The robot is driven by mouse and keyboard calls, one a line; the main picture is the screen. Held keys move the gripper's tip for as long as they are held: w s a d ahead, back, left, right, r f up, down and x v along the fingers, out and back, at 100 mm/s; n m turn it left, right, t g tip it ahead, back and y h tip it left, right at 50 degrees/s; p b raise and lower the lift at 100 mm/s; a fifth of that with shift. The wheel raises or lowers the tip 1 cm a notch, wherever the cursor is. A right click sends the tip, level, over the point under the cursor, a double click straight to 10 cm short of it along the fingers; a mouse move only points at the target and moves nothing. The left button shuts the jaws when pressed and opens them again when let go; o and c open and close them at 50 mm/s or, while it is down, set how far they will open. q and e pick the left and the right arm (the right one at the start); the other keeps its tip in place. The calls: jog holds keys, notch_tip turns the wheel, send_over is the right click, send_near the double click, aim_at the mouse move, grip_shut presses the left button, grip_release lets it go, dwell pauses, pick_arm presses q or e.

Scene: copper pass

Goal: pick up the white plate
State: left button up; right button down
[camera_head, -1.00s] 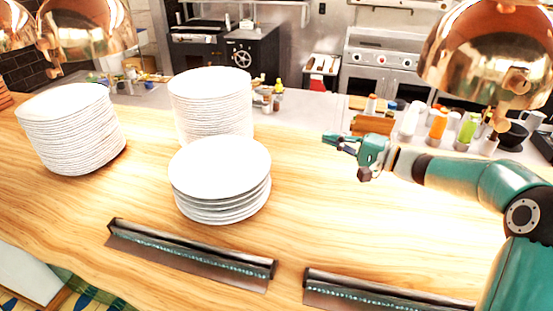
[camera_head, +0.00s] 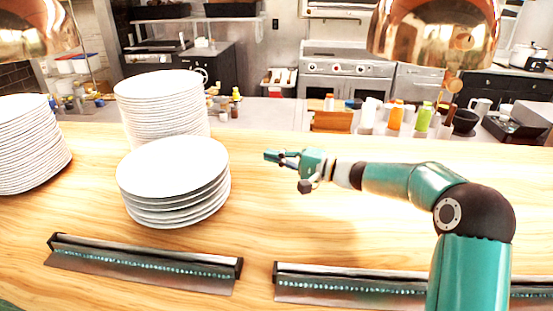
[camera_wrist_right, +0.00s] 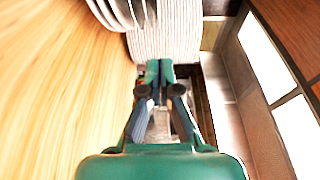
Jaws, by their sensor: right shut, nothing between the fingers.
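White plates stand in stacks on the wooden counter. The shortest stack, with a white plate (camera_head: 172,165) on top, is nearest, left of the middle in the head view. A taller stack (camera_head: 163,101) stands behind it, and another tall stack (camera_head: 28,146) is at the left edge. My right gripper (camera_head: 268,156) is shut and empty, to the right of the short stack and apart from it. In the right wrist view the shut fingers (camera_wrist_right: 160,68) point toward a tall stack (camera_wrist_right: 165,38), with edges of other plates (camera_wrist_right: 118,12) at the upper left. My left gripper is not in view.
Two dark metal strips (camera_head: 143,265) (camera_head: 350,287) lie along the counter's front. Copper lamps (camera_head: 437,32) hang above. Bottles (camera_head: 396,117) and a wooden box (camera_head: 331,121) stand behind the counter. The counter (camera_head: 270,215) between the short stack and my right arm is clear.

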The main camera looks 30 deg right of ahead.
jog(key=w+a, duration=0.3)
jog(key=a, duration=0.5)
jog(key=shift+w, duration=0.4)
jog(key=shift+s+a, duration=0.1)
jog(key=shift+s+a+p, duration=0.3)
jog(key=shift+a+p, duration=0.1)
jog(key=shift+a, duration=0.2)
jog(key=shift+s+a+p, duration=0.25)
jog(key=shift+a+p, duration=0.1)
jog(key=shift+a, duration=0.2)
jog(key=shift+d, duration=0.1)
